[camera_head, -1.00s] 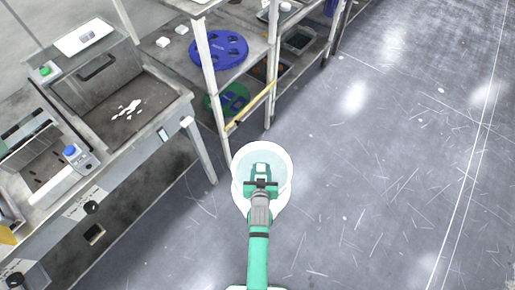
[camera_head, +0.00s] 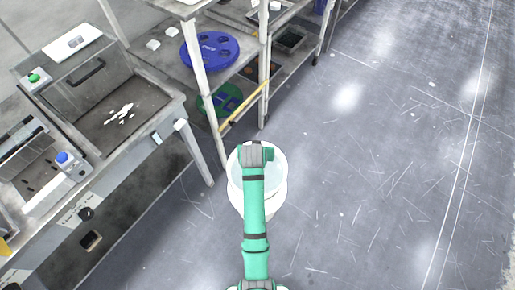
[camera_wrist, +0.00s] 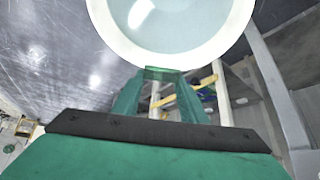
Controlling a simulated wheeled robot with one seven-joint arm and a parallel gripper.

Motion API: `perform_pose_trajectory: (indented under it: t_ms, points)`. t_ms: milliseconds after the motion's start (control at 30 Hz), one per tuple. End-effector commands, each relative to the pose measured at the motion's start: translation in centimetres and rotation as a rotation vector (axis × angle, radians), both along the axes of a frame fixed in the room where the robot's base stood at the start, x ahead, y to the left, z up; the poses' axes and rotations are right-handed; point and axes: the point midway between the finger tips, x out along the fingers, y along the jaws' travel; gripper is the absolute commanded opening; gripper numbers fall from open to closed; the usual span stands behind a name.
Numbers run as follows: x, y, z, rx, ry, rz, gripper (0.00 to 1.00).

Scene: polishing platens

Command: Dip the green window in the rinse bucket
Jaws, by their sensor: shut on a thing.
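The rinse bucket (camera_head: 240,201) is white and round with pale, clear liquid in it, standing on the floor beside the shelf rack. It also fills the top of the wrist view, rim and liquid showing (camera_wrist: 222,47). My gripper (camera_wrist: 162,82) is shut on the green window (camera_wrist: 163,74), a small flat green piece between the fingertips. In the wrist view the window overlaps the near rim of the bucket; I cannot tell its height against the rim. In the head view my arm covers the bucket's middle and hides the gripper and window.
A shelf rack (camera_head: 199,82) stands left of the bucket, holding a blue disc (camera_head: 209,50) and, lower, a green disc (camera_head: 222,101). A bench with a basin (camera_head: 122,112) is further left. The floor to the right is open.

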Motion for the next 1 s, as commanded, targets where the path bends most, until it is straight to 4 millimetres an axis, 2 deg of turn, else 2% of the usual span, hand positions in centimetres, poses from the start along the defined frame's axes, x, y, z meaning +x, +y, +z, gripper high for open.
perform_pose_trajectory:
  t_ms: [1000]
  points:
    - [0.0,0.0,-10.5,-0.001,0.0,0.001,0.14]
